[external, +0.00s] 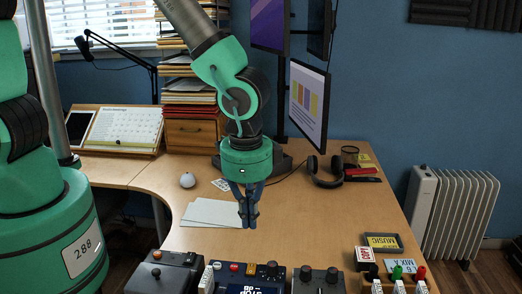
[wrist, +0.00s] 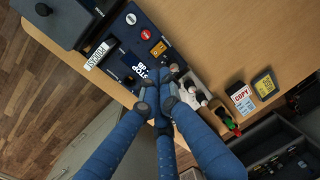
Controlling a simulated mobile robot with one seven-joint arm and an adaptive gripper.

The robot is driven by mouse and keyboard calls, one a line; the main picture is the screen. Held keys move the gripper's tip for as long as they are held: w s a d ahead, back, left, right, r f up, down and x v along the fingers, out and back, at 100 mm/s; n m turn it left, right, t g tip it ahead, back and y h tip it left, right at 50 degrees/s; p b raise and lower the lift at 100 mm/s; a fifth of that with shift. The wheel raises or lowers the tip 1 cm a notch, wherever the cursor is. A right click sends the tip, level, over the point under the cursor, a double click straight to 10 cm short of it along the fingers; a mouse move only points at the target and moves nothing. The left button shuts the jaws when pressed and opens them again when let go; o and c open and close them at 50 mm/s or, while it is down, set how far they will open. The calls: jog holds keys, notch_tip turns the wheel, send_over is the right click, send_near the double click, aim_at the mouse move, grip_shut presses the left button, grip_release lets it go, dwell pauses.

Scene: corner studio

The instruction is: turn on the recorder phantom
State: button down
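The recorder (external: 262,275) is a dark box at the bottom edge of the external view, partly cut off.
Coloured-handled items (external: 397,273) and label cards (external: 382,242) lie farther right. White paper (external: 211,212) lies behind. The desk's right middle is clear.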

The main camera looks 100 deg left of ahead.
aim_at(252, 267)
jog(key=f+b, duration=0.1)
jog(key=f, duration=0.3)
jog(key=a+f, duration=0.1)
jog(key=f, duration=0.4)
jog(key=f+b, duration=0.1)
jog(key=f, duration=0.3)
jog(key=shift+a+f+b, duration=0.15)
jog(key=shift+a+b, duration=0.15)
jog(key=shift+b, duration=0.05)
